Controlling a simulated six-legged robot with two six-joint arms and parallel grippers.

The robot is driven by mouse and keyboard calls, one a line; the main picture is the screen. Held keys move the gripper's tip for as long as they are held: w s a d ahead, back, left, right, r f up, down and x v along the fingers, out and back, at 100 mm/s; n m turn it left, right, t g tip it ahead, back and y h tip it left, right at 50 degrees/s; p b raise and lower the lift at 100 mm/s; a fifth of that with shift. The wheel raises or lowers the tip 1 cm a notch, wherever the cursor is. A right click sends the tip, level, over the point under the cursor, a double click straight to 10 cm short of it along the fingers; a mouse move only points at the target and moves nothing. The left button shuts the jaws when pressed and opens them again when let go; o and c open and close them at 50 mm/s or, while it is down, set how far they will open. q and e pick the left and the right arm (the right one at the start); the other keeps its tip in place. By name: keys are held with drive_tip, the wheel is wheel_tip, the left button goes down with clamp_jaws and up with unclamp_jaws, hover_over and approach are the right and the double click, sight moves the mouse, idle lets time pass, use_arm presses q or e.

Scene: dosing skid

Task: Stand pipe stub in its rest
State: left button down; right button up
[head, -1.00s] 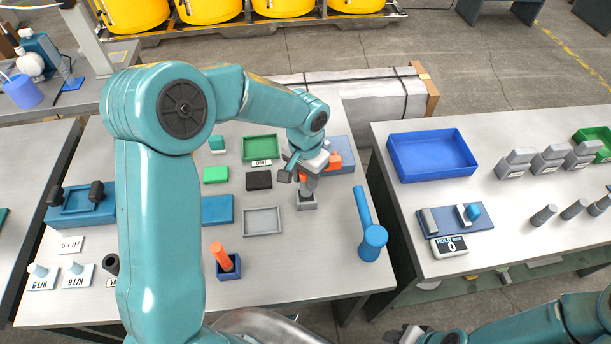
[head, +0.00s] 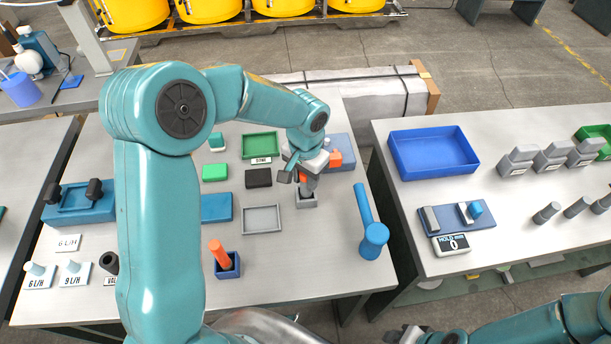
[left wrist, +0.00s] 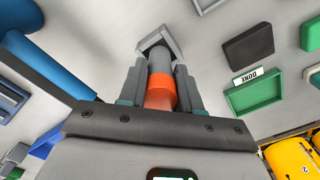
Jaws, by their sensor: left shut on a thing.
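The pipe stub (left wrist: 160,92), grey with an orange band, is between the fingers of my left gripper (head: 303,177). In the left wrist view it points away from the palm, and its grey far end meets a small grey square rest (left wrist: 148,44). In the head view the rest (head: 306,201) stands on the table just below the gripper, and the stub (head: 308,183) is partly covered by the fingers. The stub's lower end looks to be at or inside the rest's opening; how deep, I cannot tell. Part of my right gripper (head: 408,335) shows at the bottom edge, its fingers not clear.
A blue block with an orange piece (head: 335,158) is right behind the gripper. A grey tray (head: 262,220), black block (head: 259,178) and green tray (head: 260,145) lie to the left. A gap separates the right table.

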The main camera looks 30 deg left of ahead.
use_arm(q)
drive_tip(key=shift+f+b, duration=1.25)
drive_tip(key=shift+f, duration=0.3)
drive_tip(key=c, duration=0.7)
unclamp_jaws()
wheel_tip(320, 180, up, 16)
drive_tip(key=shift+r+p, duration=0.25)
drive_tip(key=shift+p, duration=0.15)
